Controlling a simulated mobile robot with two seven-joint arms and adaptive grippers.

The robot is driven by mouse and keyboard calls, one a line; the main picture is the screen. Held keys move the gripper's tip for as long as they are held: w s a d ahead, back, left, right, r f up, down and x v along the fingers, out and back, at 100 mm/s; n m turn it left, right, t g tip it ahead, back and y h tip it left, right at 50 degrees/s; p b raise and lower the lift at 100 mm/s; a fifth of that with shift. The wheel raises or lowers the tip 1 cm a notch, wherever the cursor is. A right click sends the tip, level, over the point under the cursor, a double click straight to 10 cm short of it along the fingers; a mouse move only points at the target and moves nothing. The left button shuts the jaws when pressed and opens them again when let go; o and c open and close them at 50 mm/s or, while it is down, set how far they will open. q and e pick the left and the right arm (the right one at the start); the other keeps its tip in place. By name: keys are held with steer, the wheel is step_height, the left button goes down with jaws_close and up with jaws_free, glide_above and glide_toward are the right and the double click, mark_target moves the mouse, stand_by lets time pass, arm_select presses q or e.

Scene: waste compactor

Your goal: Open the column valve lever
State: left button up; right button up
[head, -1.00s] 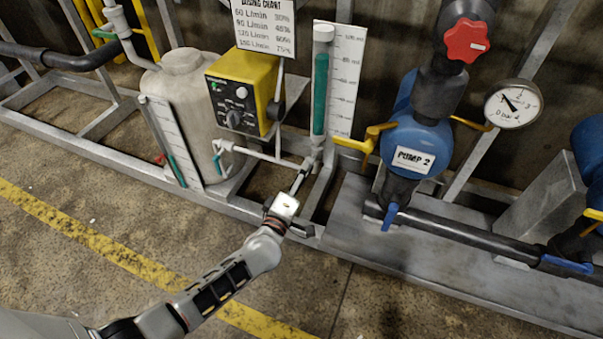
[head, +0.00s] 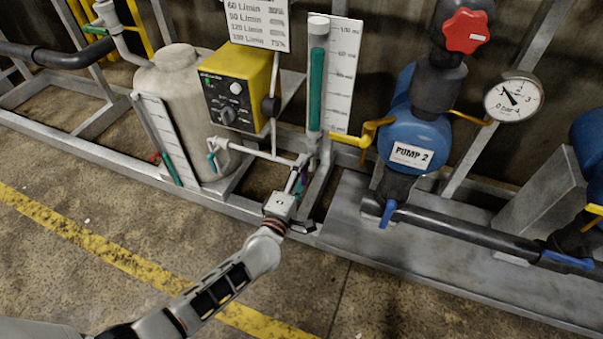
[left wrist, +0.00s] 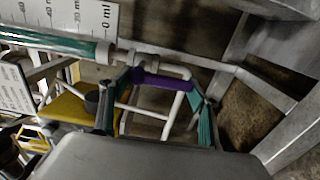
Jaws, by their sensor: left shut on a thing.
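The calibration column (head: 318,85) is a clear upright tube with green liquid, fixed before a white scale board. At its foot is the column valve, with a purple lever (head: 300,187) partly hidden by my gripper. In the left wrist view the purple lever (left wrist: 163,82) lies crosswise between my two fingertips. My left gripper (head: 298,178) reaches up to the valve from below and is shut on the lever. The column also shows in the left wrist view (left wrist: 55,42), lying sideways at upper left. My right gripper is in neither view.
A yellow dosing pump (head: 240,90) and a beige tank (head: 180,85) stand left of the column. The blue PUMP 2 (head: 415,140) with yellow handles is to the right. White pipe (head: 255,150) runs close to the valve. The floor in front is free.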

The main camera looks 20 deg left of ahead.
arm_select(q)
steer(key=o, duration=1.6)
